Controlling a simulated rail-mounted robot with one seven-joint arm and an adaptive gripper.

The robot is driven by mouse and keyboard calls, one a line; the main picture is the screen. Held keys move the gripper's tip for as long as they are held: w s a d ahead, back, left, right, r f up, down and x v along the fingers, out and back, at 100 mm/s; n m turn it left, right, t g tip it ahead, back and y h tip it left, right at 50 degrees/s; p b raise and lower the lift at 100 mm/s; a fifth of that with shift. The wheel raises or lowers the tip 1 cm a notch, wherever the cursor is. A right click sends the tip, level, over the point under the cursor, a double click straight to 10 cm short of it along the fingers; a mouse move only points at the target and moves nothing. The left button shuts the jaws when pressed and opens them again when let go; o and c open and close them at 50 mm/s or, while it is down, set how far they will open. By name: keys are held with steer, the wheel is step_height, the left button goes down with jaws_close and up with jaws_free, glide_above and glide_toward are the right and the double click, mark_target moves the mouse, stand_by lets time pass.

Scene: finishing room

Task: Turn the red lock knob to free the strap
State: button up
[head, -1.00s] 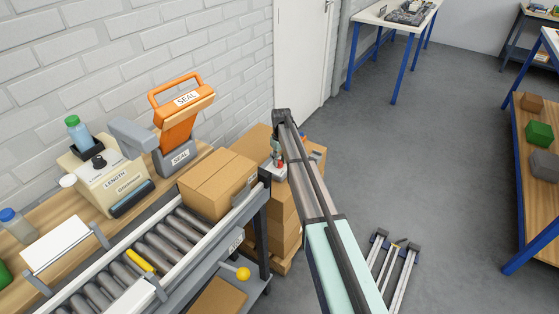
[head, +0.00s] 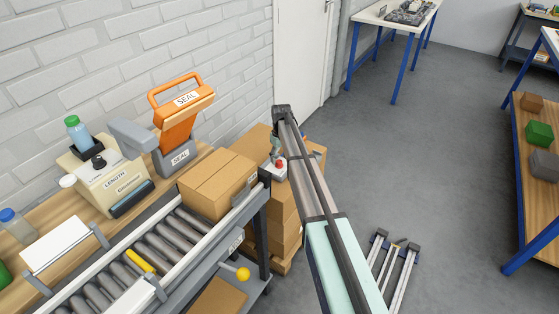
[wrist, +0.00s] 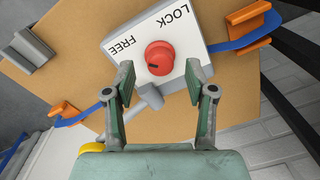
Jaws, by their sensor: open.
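The red lock knob (wrist: 160,57) sits on a white plate (wrist: 188,35) marked LOCK and FREE. A dark mark shows on the knob's lower left side, nearer FREE than LOCK. The blue strap (wrist: 240,44) runs through orange clips (wrist: 250,18) at both sides of the plate, over a brown box face. In the head view the red knob (head: 280,164) shows small beside my arm, by the stacked boxes; my fingers are hardly visible there.
A conveyor (head: 165,243) with a carton (head: 218,184) stands left of my arm. A sealing machine (head: 177,130) is behind it. Stacked boxes (head: 285,232) stand beside the conveyor end. The floor to the right is mostly clear, with a metal frame (head: 392,262) on it.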

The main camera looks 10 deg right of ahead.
mark_target(280, 161)
step_height(280, 161, up, 10)
steer(key=shift+d, duration=0.15)
stand_by(0.5)
steer(key=s+f+m+g, duration=0.1)
steer(key=s+f+g, duration=0.1)
steer(key=s+f, duration=1)
steer(key=s+f+m+g, duration=0.2)
steer(key=s+f, duration=1)
steer(key=s, duration=2.2)
steer(key=s+f+m+g, duration=0.1)
steer(key=s+f+g, duration=0.1)
steer(key=s+f, duration=1)
steer(key=s, duration=1.1)
steer(key=shift+s+g, duration=0.3)
steer(key=shift+s, duration=0.1)
steer(key=shift+f, duration=0.1)
